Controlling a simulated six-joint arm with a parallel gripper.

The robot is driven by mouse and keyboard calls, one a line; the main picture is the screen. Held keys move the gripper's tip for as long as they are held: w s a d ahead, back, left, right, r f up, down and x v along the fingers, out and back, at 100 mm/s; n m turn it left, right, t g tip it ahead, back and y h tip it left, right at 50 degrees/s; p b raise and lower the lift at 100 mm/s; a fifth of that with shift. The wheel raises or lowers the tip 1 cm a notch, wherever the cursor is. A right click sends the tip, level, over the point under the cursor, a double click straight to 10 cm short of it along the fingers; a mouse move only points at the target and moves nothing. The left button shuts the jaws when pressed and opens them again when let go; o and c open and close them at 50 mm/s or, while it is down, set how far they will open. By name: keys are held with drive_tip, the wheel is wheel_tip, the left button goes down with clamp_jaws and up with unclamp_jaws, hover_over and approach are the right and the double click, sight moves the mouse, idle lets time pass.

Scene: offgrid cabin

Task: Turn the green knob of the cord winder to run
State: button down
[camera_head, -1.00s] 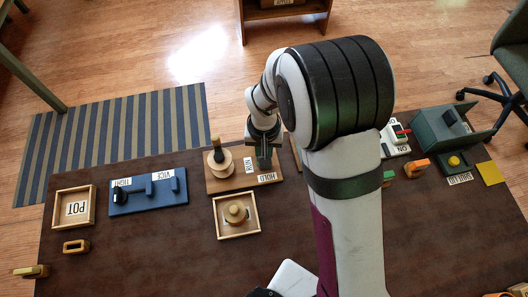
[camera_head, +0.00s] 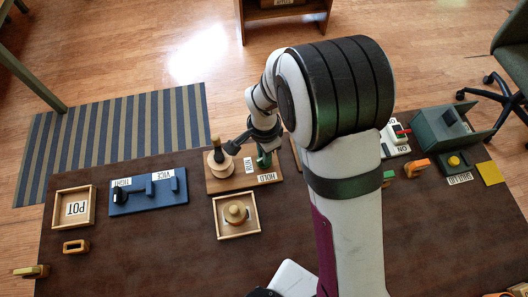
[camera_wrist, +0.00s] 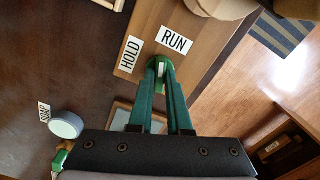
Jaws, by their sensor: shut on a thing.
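The cord winder is a wooden board (camera_head: 225,184) at the back of the table, with a round wooden spool (camera_head: 217,162) at its left. Its RUN label (camera_head: 249,165) and HOLD label (camera_head: 267,177) lie at its right; the wrist view also shows RUN (camera_wrist: 173,40) and HOLD (camera_wrist: 130,55). The green knob (camera_wrist: 161,69) is between my gripper's fingertips, its white mark in sight near the two labels. I cannot tell exactly where the mark points. My gripper (camera_head: 264,160) is shut on the knob. In the head view the fingers mostly hide the knob.
A blue vice panel (camera_head: 150,202) and a POT tray (camera_head: 57,218) lie to the left. A small wooden tray with a round piece (camera_head: 236,212) lies just in front of the winder. The front left table is mostly clear.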

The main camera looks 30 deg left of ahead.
drive_tip(key=shift+m, duration=1.9)
drive_tip(key=c, duration=0.9)
unclamp_jaws()
drive_tip(key=shift+o, duration=0.2)
wheel_tip(320, 180, up, 16)
drive_tip(key=shift+f, duration=0.1)
